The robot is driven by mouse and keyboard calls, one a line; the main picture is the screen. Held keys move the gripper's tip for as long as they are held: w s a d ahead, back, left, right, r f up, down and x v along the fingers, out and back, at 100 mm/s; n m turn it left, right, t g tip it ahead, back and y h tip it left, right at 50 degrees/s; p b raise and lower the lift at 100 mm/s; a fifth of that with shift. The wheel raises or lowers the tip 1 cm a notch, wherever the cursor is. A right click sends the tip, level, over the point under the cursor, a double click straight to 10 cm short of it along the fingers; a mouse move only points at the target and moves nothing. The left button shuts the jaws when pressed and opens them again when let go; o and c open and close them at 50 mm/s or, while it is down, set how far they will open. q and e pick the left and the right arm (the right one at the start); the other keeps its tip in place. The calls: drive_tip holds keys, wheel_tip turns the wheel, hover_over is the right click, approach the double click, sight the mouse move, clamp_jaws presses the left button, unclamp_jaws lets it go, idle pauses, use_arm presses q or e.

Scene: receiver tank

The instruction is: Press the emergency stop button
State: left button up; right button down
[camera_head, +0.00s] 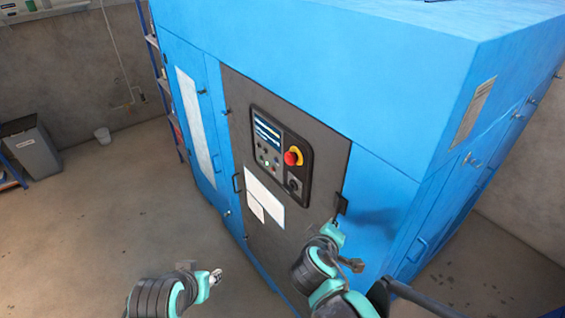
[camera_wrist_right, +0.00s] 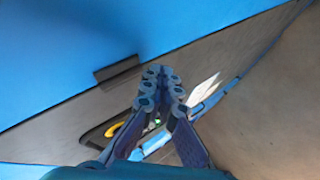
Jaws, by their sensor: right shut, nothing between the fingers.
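The emergency stop button (camera_head: 291,157) is a red knob with a yellow collar on the dark control panel (camera_head: 268,133) of the blue machine. Part of its yellow collar (camera_wrist_right: 115,129) shows in the right wrist view, left of and beyond my fingers; the rest is hidden. My right gripper (camera_head: 335,224) is below and to the right of the button in the head view, apart from it. Its fingers (camera_wrist_right: 161,76) are shut and empty in the wrist view. My left gripper (camera_head: 215,277) is low, in front of the machine; its fingers are too small to read.
The grey door (camera_head: 285,250) carries white sheets (camera_head: 264,187) below the panel. A dark handle (camera_head: 342,204) stands out close to my right gripper and also shows in the wrist view (camera_wrist_right: 117,69). Open floor (camera_head: 130,215) lies left, with a grey bin (camera_head: 32,150) by the wall.

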drive_tip(key=w+a+r+n+t, duration=0.1)
drive_tip(key=a+r+n+t, duration=0.1)
drive_tip(key=a, duration=0.3)
drive_tip(key=w+a+r+n+t+y, duration=0.1)
drive_tip(key=a+r+n+t, duration=0.1)
drive_tip(key=a, duration=0.4)
drive_tip(key=w+a+r+n+t, duration=0.1)
drive_tip(key=a+r+n+t, duration=0.1)
drive_tip(key=a, duration=0.4)
drive_tip(key=shift+r+n+t, duration=0.3)
drive_tip(key=shift+n+t, duration=0.3)
drive_tip(key=shift+n, duration=0.3)
drive_tip(key=shift+w, duration=0.1)
approach(288, 160)
drive_tip(key=w+a, duration=0.3)
drive_tip(key=w, duration=0.2)
drive_tip(key=d, duration=0.1)
drive_tip(key=w+d, duration=0.2)
drive_tip(key=shift+f+b, duration=0.25)
drive_tip(key=shift+b, duration=0.15)
drive_tip(key=shift+d, duration=0.15)
